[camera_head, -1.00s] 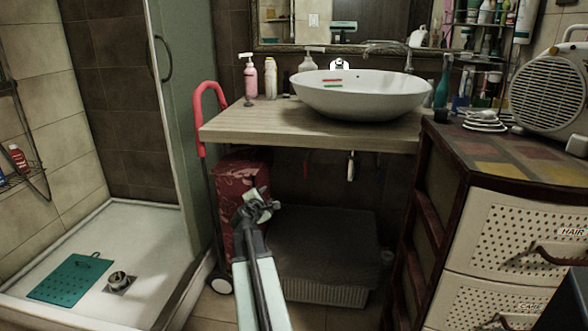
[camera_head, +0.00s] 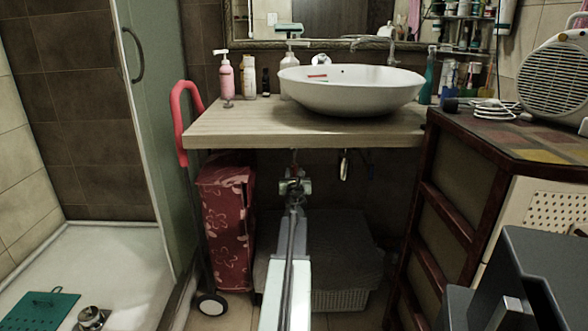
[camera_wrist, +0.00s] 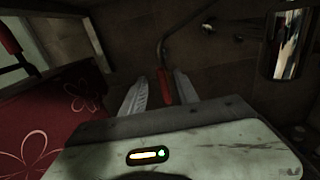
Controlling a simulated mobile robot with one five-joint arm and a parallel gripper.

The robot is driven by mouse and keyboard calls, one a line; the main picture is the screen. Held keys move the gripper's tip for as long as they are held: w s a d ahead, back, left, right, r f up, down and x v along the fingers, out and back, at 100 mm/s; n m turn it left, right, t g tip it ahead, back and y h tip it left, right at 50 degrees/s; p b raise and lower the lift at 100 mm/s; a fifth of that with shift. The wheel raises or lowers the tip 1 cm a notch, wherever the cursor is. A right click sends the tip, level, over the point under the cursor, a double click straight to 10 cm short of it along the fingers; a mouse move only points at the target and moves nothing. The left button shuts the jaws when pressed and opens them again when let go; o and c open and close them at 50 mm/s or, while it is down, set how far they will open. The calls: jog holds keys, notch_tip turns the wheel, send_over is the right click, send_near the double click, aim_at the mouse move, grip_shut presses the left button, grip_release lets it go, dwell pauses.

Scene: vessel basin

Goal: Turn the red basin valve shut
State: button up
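The red basin valve's handle (camera_wrist: 163,86) is in the wrist view, at the end of a dark, bent pipe. My gripper (camera_wrist: 161,74) is open, with one pale finger on each side of the handle. The handle lies closer to the right finger; I cannot tell whether they touch. In the head view my gripper (camera_head: 294,181) is under the counter, below the basin (camera_head: 350,95), and mostly hides the valve.
A chrome drain trap (camera_head: 345,165) hangs right of my gripper and shows in the wrist view (camera_wrist: 284,45). A red flowered bag on a trolley (camera_head: 226,230) stands close on the left. A grey-covered basket (camera_head: 340,298) is below. A drawer cabinet (camera_head: 470,190) stands right.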

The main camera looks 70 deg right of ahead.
aim_at(295, 168)
jog(key=x, duration=0.5)
jog(key=shift+d, duration=0.2)
grip_shut()
jog(key=shift+s+m, duration=0.1)
jog(key=shift+m, duration=0.2)
jog(key=shift+s+d+f+m+b, duration=0.15)
jog(key=shift+s+f+m+b, duration=0.3)
jog(key=shift+m, duration=2.45)
jog(key=shift+s+d+f+m+b, duration=0.15)
jog(key=shift+s+f+m+b, duration=0.25)
jog(key=shift+m, duration=2.5)
jog(key=shift+s+d+f+m+b, duration=0.2)
jog(key=shift+s+f+m+b, duration=0.25)
jog(key=shift+m, duration=2.45)
jog(key=shift+w, duration=0.15)
